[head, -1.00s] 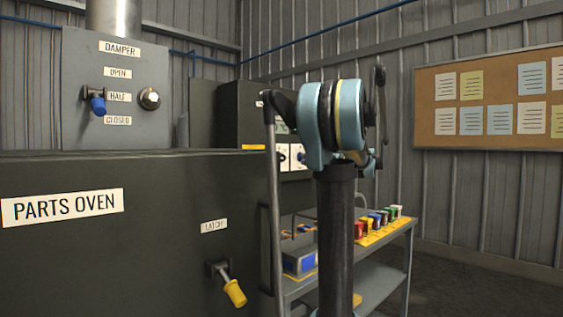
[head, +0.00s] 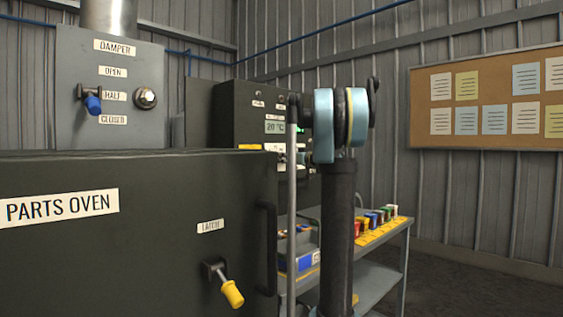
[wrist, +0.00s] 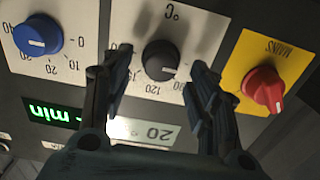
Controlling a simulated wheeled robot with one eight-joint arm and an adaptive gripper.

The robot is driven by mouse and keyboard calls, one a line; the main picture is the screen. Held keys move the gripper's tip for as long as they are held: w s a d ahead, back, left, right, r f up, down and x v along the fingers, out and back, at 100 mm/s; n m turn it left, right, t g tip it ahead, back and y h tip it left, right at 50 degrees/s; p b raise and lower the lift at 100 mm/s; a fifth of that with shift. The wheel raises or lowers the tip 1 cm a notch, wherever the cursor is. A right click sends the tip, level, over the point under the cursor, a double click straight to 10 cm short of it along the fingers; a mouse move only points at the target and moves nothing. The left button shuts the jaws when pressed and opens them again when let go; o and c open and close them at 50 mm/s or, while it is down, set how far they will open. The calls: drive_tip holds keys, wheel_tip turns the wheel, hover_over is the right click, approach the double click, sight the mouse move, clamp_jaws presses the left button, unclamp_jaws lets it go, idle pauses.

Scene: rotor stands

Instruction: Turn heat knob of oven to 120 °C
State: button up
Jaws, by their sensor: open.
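The black heat knob (wrist: 160,58) sits on a white plate marked °C in the wrist view. Its white pointer line points to the lower right there; the 120 mark is below the knob, and some marks are hidden by a finger. My gripper (wrist: 159,72) is open, one finger on each side of the knob; contact cannot be told. The temperature display (wrist: 145,132) reads 20 °C and also shows in the head view (head: 275,127). In the head view, my arm hides the knob and the gripper is hard to make out. The parts oven (head: 150,240) is dark, with its door handle in view.
A blue knob (wrist: 38,36) and a red mains switch (wrist: 263,88) flank the heat knob. A green "min" display (wrist: 55,113) is lit. A grey cart (head: 385,285) with coloured bins stands right of the oven. The latch (head: 231,293) has a yellow grip.

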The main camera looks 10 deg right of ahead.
drive_tip(key=shift+x, duration=1.2)
drive_tip(key=shift+c, duration=0.3)
drive_tip(key=c, duration=1)
drive_tip(key=shift+w+d+f+m, duration=0.1)
drive_tip(key=shift+m, duration=2.85)
drive_tip(key=shift+d+f+m, duration=0.1)
drive_tip(key=shift+d+m, duration=0.05)
drive_tip(key=shift+m, duration=2.85)
drive_tip(key=shift+w+d+m, duration=0.1)
drive_tip(key=shift+m, duration=2.85)
